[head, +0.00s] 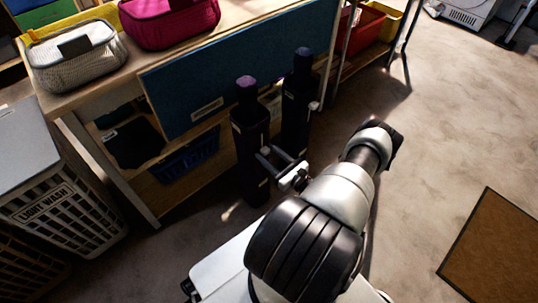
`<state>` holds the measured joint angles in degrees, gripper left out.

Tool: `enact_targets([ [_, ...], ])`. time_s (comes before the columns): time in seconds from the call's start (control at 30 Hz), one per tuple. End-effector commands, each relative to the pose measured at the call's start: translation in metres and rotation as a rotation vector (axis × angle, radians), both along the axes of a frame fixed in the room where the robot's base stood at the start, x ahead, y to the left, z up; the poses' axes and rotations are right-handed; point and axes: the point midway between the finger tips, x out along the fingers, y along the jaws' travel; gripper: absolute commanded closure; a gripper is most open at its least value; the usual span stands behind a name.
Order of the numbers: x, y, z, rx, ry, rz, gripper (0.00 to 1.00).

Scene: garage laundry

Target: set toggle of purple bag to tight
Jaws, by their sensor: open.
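Two tall, dark purple-black bags with purple tops stand upright side by side in front of the workbench. The nearer bag (250,135) is on the left. The farther bag (296,115) is just behind it on the right. A small pale spot (313,106) shows at the right side of the farther bag; I cannot tell if it is a toggle. My gripper (267,156) is open and empty, with its dark fingers pointing left beside the nearer bag's right side. I cannot tell whether they touch it. No toggle is clearly visible on the nearer bag.
The wooden workbench (100,88) has a blue panel (190,95), a grey mesh case (75,62) and a magenta case (165,25). A white laundry basket (65,215) stands at left. A brown mat (500,245) lies at right. The floor between is clear.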

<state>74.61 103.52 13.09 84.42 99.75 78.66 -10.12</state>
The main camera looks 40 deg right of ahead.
Motion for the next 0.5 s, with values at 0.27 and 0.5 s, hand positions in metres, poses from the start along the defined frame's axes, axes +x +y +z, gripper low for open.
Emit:
enact_targets([
  [0.27, -0.0003, 0.0, 0.0001, 0.0, 0.0, 0.0, 0.82],
  [0.5, -0.0004, 0.0, 0.0003, 0.0, 0.0, 0.0, 1.0],
])
